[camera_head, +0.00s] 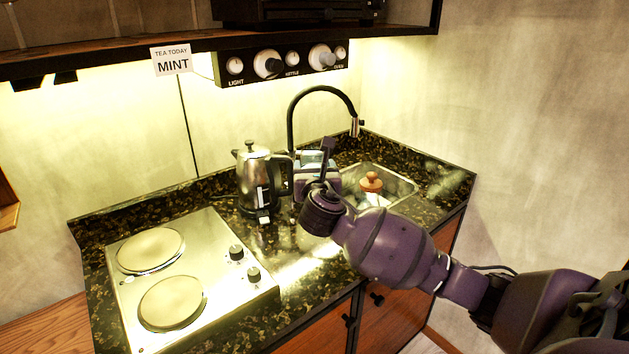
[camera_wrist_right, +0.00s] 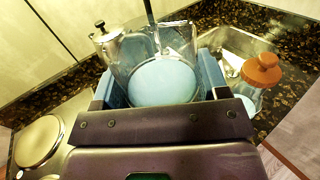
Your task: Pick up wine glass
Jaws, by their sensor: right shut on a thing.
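My right gripper (camera_head: 318,178) is over the counter, in front of the tap and beside the kettle. In the wrist view its blue finger pads (camera_wrist_right: 160,88) are shut on a clear glass (camera_wrist_right: 165,80), with one pad on each side. The glass shows a pale blue round face towards the camera; its stem cannot be made out. In the head view the glass is mostly hidden by the gripper. I cannot tell whether it touches the counter. My left gripper is not in view.
A steel kettle (camera_head: 253,182) stands close to the left of the gripper. A black tap (camera_head: 291,118) arches behind it. A jar with an orange-brown lid (camera_head: 371,182) is in the sink (camera_head: 405,187) at right. A two-plate hob (camera_head: 212,262) fills the left counter.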

